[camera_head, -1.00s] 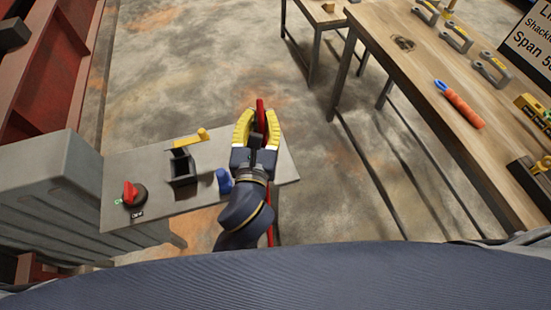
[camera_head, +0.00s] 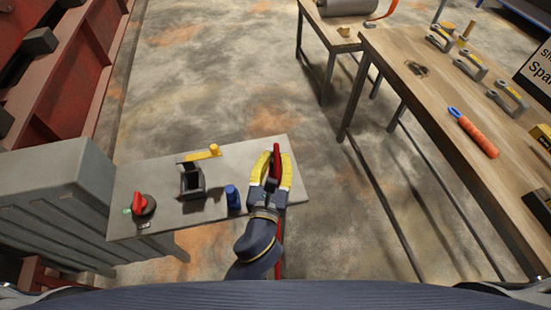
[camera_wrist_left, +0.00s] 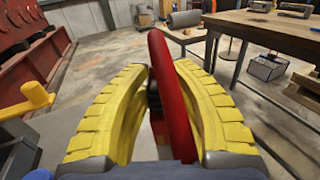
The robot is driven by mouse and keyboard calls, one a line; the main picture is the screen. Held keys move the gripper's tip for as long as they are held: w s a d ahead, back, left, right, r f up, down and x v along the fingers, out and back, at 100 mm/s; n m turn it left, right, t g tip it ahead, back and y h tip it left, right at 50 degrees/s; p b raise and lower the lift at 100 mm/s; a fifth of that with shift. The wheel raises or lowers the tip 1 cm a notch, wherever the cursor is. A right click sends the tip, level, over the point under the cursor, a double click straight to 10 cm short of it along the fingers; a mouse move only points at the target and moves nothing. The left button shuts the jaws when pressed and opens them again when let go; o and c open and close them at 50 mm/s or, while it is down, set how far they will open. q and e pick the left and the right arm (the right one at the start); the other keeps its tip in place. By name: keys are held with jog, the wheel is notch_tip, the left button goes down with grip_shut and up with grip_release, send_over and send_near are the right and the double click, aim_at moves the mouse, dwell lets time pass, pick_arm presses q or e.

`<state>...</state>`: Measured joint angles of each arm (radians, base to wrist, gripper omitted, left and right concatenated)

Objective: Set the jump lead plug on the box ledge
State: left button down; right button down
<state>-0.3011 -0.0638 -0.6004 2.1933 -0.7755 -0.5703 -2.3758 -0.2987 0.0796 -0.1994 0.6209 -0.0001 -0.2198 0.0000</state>
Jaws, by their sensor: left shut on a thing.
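The red jump lead plug (camera_head: 278,160) is held between the yellow-padded fingers of my left gripper (camera_head: 270,170), which is shut on it. In the left wrist view the red plug (camera_wrist_left: 173,95) stands up, slightly tilted, between both pads (camera_wrist_left: 160,100). A stretch of red lead (camera_head: 278,262) shows beside my arm below. The gripper is over the right end of the grey box ledge (camera_head: 165,224). Whether the plug touches the ledge is hidden. My right gripper is not in view.
The ledge bears a red rotary switch (camera_head: 140,203), a dark open box with a yellow lever (camera_head: 191,183) and a blue upright piece (camera_head: 232,197) just left of my gripper. A grey ribbed cabinet (camera_head: 55,195) stands left. A wooden bench (camera_head: 440,110) with shackles stands right.

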pick_arm(q)
jog(key=shift+f, duration=0.1)
dwell(0.3)
jog(key=c, duration=1.3)
grip_release()
jog(key=shift+o, duration=0.2)
jog(key=shift+s+a, duration=0.2)
jog(key=shift+s, duration=1.2)
jog(key=shift+s+a, duration=0.2)
jog(key=shift+s, duration=1.15)
